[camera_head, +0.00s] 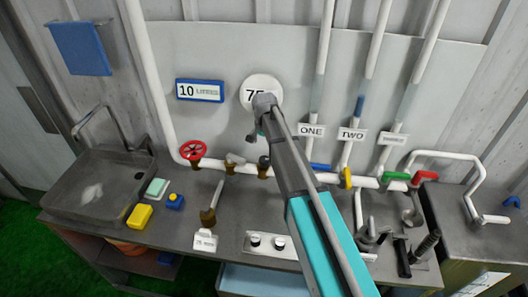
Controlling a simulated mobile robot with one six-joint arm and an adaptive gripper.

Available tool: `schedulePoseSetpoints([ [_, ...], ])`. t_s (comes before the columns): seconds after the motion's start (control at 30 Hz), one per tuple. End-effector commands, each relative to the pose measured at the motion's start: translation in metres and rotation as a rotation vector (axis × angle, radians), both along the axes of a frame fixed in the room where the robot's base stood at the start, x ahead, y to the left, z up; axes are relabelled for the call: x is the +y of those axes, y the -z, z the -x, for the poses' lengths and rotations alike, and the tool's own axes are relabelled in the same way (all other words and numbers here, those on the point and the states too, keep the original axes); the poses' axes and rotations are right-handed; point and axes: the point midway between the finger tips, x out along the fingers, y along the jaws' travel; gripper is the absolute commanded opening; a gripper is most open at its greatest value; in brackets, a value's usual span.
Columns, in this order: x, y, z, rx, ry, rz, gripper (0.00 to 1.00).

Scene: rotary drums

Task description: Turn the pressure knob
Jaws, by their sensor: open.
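My gripper (260,128) is at the wall panel, just below a round white dial (257,85) reading "75". The wrist covers the lower right of the dial. The fingers are small and partly hidden by the arm, and nothing shows between them. I cannot tell whether they touch anything. Any knob behind the gripper is hidden. A white box with two dark knobs (254,240) sits on the counter, left of the arm. No label for a pressure knob is readable.
A white pipe (290,176) runs along the wall with a red wheel valve (193,150) and green (397,176) and red (425,177) handles. A sink (95,188) is at left. A blue-framed display (200,91) hangs left of the dial. The counter holds several small items.

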Motion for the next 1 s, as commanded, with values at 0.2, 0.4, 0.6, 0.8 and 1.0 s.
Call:
schedulePoseSetpoints([
  [0.2, 0.000, -0.043, 0.000, 0.000, 0.018, 0.000, 1.00],
  [0.4, 0.000, -0.054, 0.000, 0.000, 0.026, 0.000, 1.00],
  [0.6, 0.000, -0.054, 0.000, 0.000, 0.028, 0.000, 1.00],
  [0.8, 0.000, -0.053, 0.000, 0.000, 0.028, 0.000, 1.00],
  [1.0, 0.000, -0.050, 0.000, 0.000, 0.028, 0.000, 1.00],
])
